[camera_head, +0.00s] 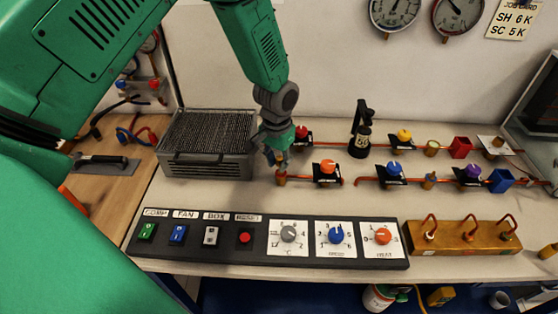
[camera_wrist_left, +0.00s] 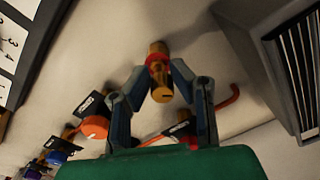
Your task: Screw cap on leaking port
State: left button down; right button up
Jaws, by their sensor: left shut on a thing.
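My left gripper (camera_head: 276,153) points down beside the grey ribbed box and is shut on a small brass cap (camera_wrist_left: 162,93). In the left wrist view the two fingers of the gripper (camera_wrist_left: 160,75) close on it from both sides. A brass port (camera_head: 281,178) stands at the left end of the orange copper pipe, directly below the fingertips. In the wrist view, a red ring and more brass (camera_wrist_left: 158,48) line up with the cap. I cannot tell whether the cap touches the port or is threaded on it. No leak is visible. My right gripper is out of view.
The grey ribbed box (camera_head: 207,167) stands close left of the gripper. An orange-handled valve (camera_head: 327,168) is just right of the port, and a red-handled valve (camera_head: 302,132) is behind. A black control panel (camera_head: 265,243) lies in front. Bare bench shows between panel and pipes.

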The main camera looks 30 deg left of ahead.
pick_arm(q)
jog(key=shift+a, duration=0.15)
jog(key=shift+f, duration=0.2)
jog(key=shift+d+f+b, duration=0.3)
jog(key=shift+f, duration=0.05)
jog(key=shift+a+f+b, duration=0.15)
jog(key=shift+f+b, duration=0.15)
jog(key=shift+f, duration=0.25)
jog(key=shift+f, duration=0.15)
dwell(1.0)
jog(key=shift+m+p, duration=0.35)
jog(key=shift+m, duration=0.45)
jog(key=m, duration=0.2)
jog(key=shift+m+p, duration=0.3)
jog(key=shift+p, duration=0.05)
jog(key=shift+s+a+f+m, duration=0.1)
jog(key=shift+f+m, duration=0.05)
jog(key=shift+m, duration=0.35)
